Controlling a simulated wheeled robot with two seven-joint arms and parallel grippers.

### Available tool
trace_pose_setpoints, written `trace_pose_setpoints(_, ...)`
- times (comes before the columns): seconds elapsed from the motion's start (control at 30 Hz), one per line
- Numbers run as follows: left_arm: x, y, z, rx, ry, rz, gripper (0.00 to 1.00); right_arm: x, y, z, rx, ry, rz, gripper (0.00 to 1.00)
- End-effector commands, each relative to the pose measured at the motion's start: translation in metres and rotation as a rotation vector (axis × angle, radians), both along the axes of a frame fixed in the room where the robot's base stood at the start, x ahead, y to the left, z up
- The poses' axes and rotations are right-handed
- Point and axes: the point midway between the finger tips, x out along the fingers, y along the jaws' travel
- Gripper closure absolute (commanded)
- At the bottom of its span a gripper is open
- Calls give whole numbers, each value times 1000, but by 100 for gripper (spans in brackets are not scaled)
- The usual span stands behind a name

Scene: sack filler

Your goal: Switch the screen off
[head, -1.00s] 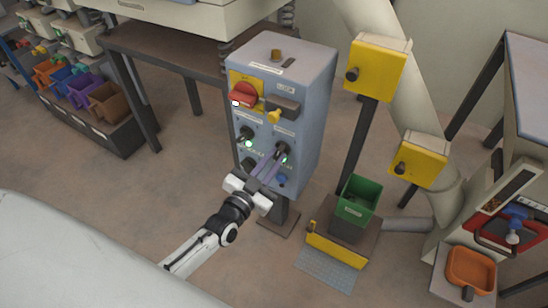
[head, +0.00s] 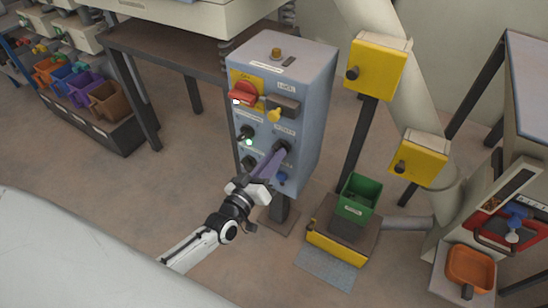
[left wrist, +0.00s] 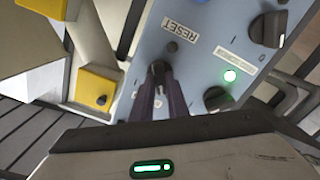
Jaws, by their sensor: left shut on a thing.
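The grey control cabinet (head: 310,120) stands in the middle of the head view, with dark rotary knobs on its front. My left gripper (head: 277,156) reaches it from below left, its purple fingers shut on the right-hand dark knob (head: 283,146). In the left wrist view the fingers (left wrist: 160,85) close around this knob (left wrist: 158,68), partly hiding it. A small lamp (left wrist: 172,47) beside it is dark. Another lamp (left wrist: 230,76), by a neighbouring knob (left wrist: 217,98), glows green. I cannot read which label says screen. My right gripper is not in view.
A red switch (head: 243,93) and a yellow knob (head: 274,115) sit higher on the cabinet, a blue button (head: 281,180) lower. Yellow boxes (head: 378,68) on posts and a green bin (head: 358,194) stand to the right.

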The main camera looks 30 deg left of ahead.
Motion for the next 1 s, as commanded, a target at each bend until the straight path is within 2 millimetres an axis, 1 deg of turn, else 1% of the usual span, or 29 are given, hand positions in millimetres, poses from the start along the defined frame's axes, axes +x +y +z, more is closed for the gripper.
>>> trace_pose_setpoints(0.3,-1,0,-1,-116,11,0,100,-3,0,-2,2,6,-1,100)
trace_pose_setpoints(0.83,-1,0,-1,-140,13,0,100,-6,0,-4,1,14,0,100)
trace_pose_setpoints(0.87,-1,0,-1,-141,13,0,83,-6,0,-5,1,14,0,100)
trace_pose_setpoints(0.9,-1,0,-1,-140,14,1,76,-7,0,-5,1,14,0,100)
trace_pose_setpoints(0.97,-1,0,-1,-140,13,0,67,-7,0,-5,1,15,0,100)
trace_pose_setpoints(1.0,-1,0,-1,-139,13,0,67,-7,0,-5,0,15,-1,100)
